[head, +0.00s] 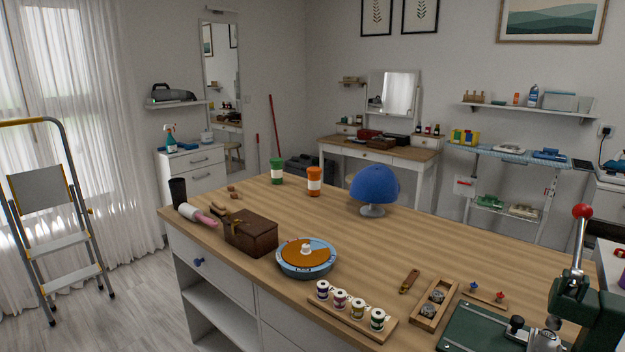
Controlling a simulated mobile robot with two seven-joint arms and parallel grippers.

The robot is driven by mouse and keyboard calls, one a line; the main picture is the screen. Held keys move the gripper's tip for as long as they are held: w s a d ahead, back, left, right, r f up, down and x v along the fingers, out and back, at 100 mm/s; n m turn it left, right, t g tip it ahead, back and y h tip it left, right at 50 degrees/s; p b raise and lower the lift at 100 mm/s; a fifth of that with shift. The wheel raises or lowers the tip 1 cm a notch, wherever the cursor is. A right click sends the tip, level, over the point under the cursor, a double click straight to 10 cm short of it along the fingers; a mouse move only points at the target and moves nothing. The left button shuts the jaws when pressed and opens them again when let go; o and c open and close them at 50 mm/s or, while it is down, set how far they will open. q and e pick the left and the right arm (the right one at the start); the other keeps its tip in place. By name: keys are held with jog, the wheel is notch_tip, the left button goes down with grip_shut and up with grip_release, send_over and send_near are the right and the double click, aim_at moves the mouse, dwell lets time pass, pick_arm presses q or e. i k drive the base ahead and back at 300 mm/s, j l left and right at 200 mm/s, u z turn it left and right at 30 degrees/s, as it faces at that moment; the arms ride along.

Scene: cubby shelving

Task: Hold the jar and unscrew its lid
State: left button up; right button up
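An orange jar (314,181) with a pale label and an orange top stands upright toward the far edge of the wooden worktop. A green container (277,170) with a pale label and a wider green top stands upright just left of it, a small gap between them. Both tops appear to be on. I cannot tell for sure which of the two is the task's jar. Neither of my grippers shows in the head view, and nothing is touching either container.
The worktop (460,240) also holds a blue cap on a stand (375,185), a brown box (250,233), a round blue-rimmed turntable (306,270), a spool rack (350,318) and a green press (590,310). Bare wood lies in front of the containers. A stepladder (60,220) stands left.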

aim_at(314, 181)
jog(key=i+j+z, duration=0.2)
jog(key=i+j, duration=0.2)
jog(key=i+j+z, duration=0.2)
jog(key=i+j, duration=0.15)
jog(key=j, duration=0.3)
jog(key=i+j+z, duration=0.2)
jog(key=j, duration=0.4)
jog(key=i+j+z, duration=0.2)
jog(key=i+j, duration=0.15)
jog(key=j, duration=0.3)
jog(key=i+j+z, duration=0.15)
jog(key=j, duration=0.5)
jog(key=i+j+z, duration=0.2)
jog(key=j, duration=0.55)
jog(key=i+j+z, duration=0.2)
jog(key=j, duration=0.5)
jog(key=j+z, duration=0.2)
jog(key=j, duration=0.55)
jog(key=i, duration=0.05)
